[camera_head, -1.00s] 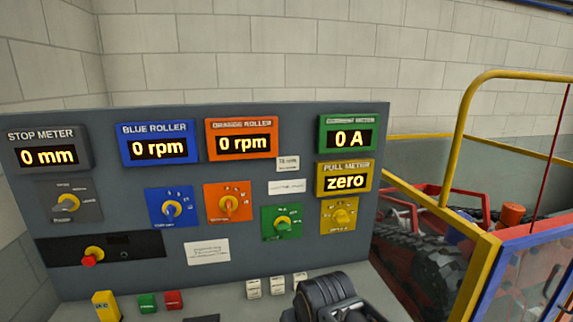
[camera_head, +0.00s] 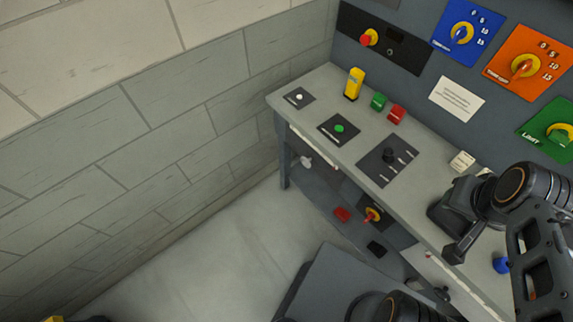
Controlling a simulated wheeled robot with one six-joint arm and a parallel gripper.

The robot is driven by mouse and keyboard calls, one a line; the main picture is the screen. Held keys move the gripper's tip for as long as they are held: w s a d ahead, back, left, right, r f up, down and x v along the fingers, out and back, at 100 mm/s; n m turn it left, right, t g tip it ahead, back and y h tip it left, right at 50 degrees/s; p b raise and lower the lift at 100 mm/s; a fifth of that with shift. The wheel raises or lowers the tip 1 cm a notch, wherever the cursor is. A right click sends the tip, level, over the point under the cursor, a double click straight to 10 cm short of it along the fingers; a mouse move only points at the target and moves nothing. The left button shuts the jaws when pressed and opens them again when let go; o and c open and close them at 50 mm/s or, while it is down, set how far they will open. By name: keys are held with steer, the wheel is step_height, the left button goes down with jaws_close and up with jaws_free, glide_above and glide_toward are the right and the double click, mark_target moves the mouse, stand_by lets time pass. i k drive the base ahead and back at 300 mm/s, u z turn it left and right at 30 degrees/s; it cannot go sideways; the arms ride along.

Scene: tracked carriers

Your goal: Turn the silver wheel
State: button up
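No silver wheel can be made out for certain. A small silver-grey part (camera_head: 305,161) sits under the front edge of the console desk, near its left end; it is too small to tell whether it is a wheel. My arm shows at the right, folded over the desk. What looks like my gripper (camera_head: 456,248) points down near the desk's front edge, well to the right of the silver-grey part. Whether its fingers are open or shut does not show, and I see nothing held.
The desk (camera_head: 313,86) carries a yellow block (camera_head: 353,84), green (camera_head: 378,101) and red (camera_head: 397,114) blocks and a black lever (camera_head: 389,155). A red-and-yellow knob (camera_head: 372,215) sits below the desk. The floor (camera_head: 215,255) is clear left of the desk, up to the block wall.

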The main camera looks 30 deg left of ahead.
mark_target(306, 162)
steer(key=u, duration=2.15)
steer(key=i, duration=0.35)
steer(key=u, duration=0.85)
